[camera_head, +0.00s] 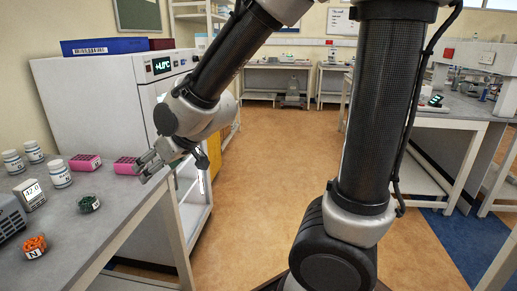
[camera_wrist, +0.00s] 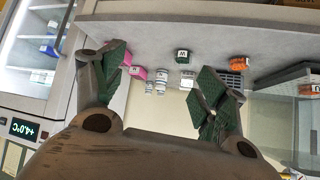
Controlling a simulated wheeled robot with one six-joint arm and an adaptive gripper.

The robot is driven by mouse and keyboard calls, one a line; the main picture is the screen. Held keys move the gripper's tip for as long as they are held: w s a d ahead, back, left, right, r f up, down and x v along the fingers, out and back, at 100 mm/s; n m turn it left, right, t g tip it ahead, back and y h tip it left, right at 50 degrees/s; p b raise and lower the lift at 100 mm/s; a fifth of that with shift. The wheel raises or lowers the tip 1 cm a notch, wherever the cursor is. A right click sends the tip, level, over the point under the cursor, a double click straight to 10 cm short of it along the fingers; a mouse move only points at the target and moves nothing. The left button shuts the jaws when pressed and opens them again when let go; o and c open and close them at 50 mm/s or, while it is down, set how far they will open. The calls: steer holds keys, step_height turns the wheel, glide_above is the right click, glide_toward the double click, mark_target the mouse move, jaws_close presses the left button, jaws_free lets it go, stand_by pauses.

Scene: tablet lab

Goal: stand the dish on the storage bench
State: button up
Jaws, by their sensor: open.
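Two small clear dishes stand on the grey bench (camera_head: 120,222) at left: one with dark green contents, marked W (camera_head: 89,203), and one with orange pieces, marked N (camera_head: 35,247). I cannot tell which one the task means, nor which bench is the storage bench. My gripper (camera_head: 150,165) is open and empty beyond the green dish, over the bench edge by the pink racks. In the wrist view, which looks upside down, the green dish (camera_wrist: 181,56) shows between the spread fingers (camera_wrist: 165,85), farther off; an orange dish (camera_wrist: 238,62) is to its right.
Pink racks (camera_head: 85,162), white bottles (camera_head: 60,174), a box reading 12.0 (camera_head: 33,194) and a grey device (camera_head: 10,221) crowd the bench. A white cabinet reading +4.0°C (camera_head: 105,105) stands behind. A side bench (camera_head: 455,108) is at right; the floor between is open.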

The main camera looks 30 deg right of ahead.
steer(key=s+d+r+m+g+h, duration=0.1)
steer(key=s+d+r+h, duration=0.15)
steer(key=d, duration=0.45)
steer(key=s+d+r+m+h, duration=0.15)
steer(key=s+d, duration=0.25)
steer(key=d, duration=0.4)
steer(key=s+d+r+m+g+h, duration=0.1)
steer(key=s+d+r+m+g, duration=0.1)
steer(key=s+d, duration=0.8)
steer(key=s+m, duration=0.1)
steer(key=s, duration=0.2)
steer(key=shift+s+d+g, duration=0.25)
steer(key=shift+d+g, duration=0.15)
